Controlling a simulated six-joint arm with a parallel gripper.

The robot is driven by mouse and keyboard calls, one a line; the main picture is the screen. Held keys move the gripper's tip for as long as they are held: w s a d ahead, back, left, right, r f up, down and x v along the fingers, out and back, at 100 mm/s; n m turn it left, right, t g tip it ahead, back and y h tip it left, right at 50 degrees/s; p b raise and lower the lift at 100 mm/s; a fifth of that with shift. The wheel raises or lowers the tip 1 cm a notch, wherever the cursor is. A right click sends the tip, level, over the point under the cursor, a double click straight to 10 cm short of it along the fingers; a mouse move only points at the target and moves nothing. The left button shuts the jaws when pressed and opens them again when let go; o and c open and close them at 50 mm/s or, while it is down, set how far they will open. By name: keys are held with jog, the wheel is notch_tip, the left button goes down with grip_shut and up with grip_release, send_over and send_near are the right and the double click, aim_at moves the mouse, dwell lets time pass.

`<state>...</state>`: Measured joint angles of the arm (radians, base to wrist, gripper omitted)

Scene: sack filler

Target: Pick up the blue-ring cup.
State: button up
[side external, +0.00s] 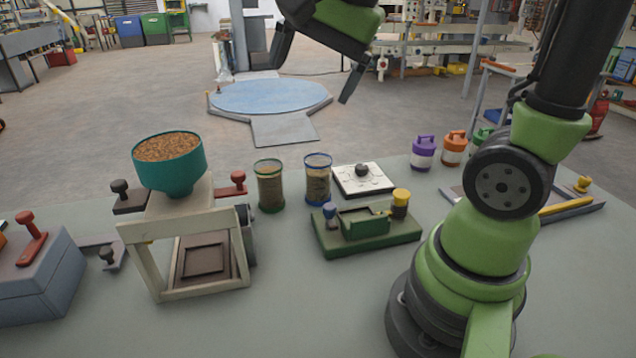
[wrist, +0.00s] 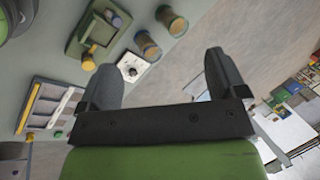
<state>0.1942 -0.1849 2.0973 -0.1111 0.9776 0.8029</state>
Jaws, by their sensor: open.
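The blue-ring cup (side external: 318,180) stands upright on the table, a clear cup with blue rings and brown-grey contents. It is right of the similar green-ring cup (side external: 270,187), with a small gap between them. In the wrist view the blue-ring cup (wrist: 148,46) appears to be the one nearer the white plate, though its ring colour is hard to make out. My gripper (side external: 318,64) is open and empty, high above and apart from the cups. Its two fingers also show in the wrist view (wrist: 164,82), with the cups beyond them.
A white plate with a black knob (side external: 350,182) lies right of the blue-ring cup. A green fixture (side external: 367,241) with blue and yellow knobs stands in front. The teal hopper (side external: 178,182) on its frame is left. Lidded purple (side external: 423,155) and orange (side external: 454,148) containers stand right.

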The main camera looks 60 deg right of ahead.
jog(key=w+d+f+m+g, duration=0.2)
jog(key=w+d+f+m, duration=0.2)
jog(key=w+d+m, duration=0.15)
jog(key=m+g, duration=0.1)
jog(key=m, duration=0.6)
send_over(317, 169)
jog(key=a, duration=0.3)
notch_tip(317, 169, down, 5)
jog(key=w+d+f+m+g, duration=0.1)
jog(key=d+f+m+g, duration=0.1)
jog(key=d+f+m, duration=0.45)
jog(key=f, duration=1)
jog(key=shift+w+a+f, duration=0.2)
jog(key=shift+w+a, duration=0.1)
jog(key=shift+a, duration=0.1)
jog(key=shift+c, duration=0.4)
jog(key=c, duration=0.9)
